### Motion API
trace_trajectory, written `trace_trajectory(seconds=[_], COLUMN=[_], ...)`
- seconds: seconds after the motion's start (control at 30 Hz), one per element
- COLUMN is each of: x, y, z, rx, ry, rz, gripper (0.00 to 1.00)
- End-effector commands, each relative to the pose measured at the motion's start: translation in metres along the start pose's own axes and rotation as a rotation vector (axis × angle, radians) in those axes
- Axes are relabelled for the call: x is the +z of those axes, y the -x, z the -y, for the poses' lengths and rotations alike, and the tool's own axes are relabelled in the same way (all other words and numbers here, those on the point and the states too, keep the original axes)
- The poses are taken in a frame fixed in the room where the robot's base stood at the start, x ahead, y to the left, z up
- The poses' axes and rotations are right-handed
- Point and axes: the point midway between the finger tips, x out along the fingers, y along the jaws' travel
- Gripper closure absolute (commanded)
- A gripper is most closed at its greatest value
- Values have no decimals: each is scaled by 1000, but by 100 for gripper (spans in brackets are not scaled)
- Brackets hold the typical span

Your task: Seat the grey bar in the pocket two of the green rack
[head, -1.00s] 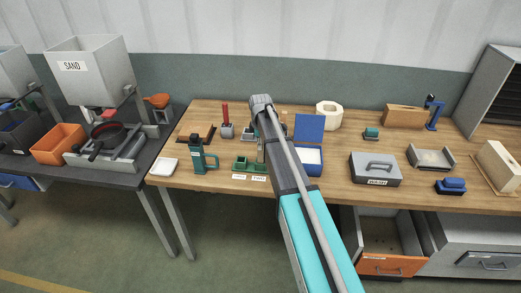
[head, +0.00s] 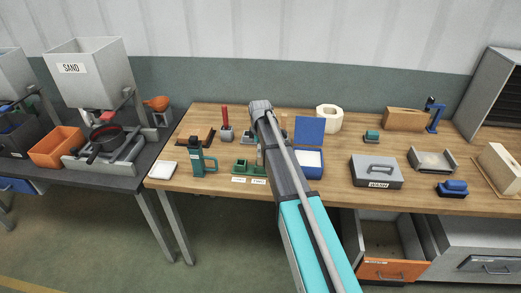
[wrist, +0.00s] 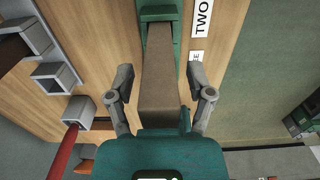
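The grey bar (wrist: 160,70) looks brownish grey in the wrist view and rises from the green rack (wrist: 160,12) toward the camera. Its foot meets the rack near the label TWO (wrist: 202,16); how deep it sits is hidden. My gripper (wrist: 160,82) is open, one finger on each side of the bar, with a gap visible on both sides. In the head view the green rack (head: 245,167) stands on the wooden bench with two labels in front, and my arm covers its right end.
A blue open box (head: 310,160) is close on the right. A red rod in a grey holder (head: 227,125) stands behind. A grey lidded case (head: 376,172) is further right.

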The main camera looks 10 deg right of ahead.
Motion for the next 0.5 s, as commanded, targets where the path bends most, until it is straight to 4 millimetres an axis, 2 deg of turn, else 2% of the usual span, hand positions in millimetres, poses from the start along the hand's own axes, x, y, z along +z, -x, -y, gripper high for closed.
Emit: trace_trajectory(seconds=[0.5], x=[0], y=[5], z=[0], rx=[0], ry=[0], rz=[0], gripper=[29])
